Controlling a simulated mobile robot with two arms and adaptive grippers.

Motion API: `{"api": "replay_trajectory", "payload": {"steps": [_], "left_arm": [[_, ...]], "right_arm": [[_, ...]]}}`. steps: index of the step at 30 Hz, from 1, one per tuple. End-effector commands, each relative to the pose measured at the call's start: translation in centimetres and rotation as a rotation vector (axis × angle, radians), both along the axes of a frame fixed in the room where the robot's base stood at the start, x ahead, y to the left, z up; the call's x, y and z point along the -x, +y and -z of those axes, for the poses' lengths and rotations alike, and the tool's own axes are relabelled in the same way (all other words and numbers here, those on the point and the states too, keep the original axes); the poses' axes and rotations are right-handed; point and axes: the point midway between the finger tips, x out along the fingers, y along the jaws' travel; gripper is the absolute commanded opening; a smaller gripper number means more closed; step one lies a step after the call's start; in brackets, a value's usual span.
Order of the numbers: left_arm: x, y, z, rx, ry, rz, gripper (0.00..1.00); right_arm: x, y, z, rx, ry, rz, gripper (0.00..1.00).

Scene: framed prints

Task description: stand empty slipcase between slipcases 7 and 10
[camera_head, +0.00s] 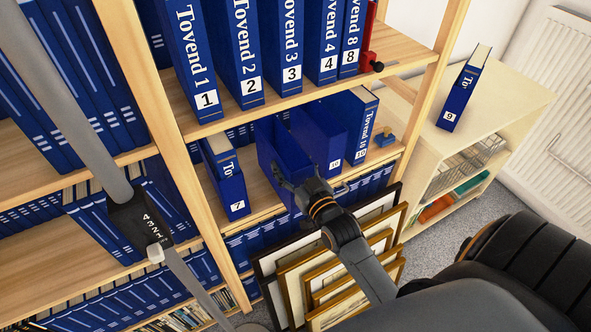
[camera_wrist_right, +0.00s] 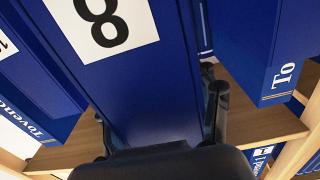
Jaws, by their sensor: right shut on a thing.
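My right gripper (camera_head: 306,189) is shut on a blue slipcase (camera_head: 281,150) at the middle shelf. In the right wrist view this slipcase (camera_wrist_right: 150,95) bears a white label with an 8. In the head view it leans a little, with an open top. Slipcase 7 (camera_head: 229,180) stands to its left, with a gap between them. I cannot tell whether the held slipcase touches the shelf. My left gripper is not in view.
Blue volumes (camera_head: 240,45) fill the shelf above, ending at a red bookend (camera_head: 368,45). Slipcase 9 (camera_head: 461,92) stands on a low cabinet (camera_head: 497,105). Framed prints (camera_head: 290,285) lean below, close under my right arm.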

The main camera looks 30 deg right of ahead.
Motion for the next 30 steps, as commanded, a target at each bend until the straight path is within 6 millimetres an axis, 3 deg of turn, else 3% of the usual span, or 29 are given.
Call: {"api": "replay_trajectory", "payload": {"steps": [24, 30], "left_arm": [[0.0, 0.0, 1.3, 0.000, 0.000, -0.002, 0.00], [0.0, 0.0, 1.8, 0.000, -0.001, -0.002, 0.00]], "right_arm": [[-6.6, -0.4, 0.2, 0.001, -0.005, 0.000, 0.00], [-7.2, -0.4, 1.0, 0.001, -0.002, 0.000, 0.00]]}}
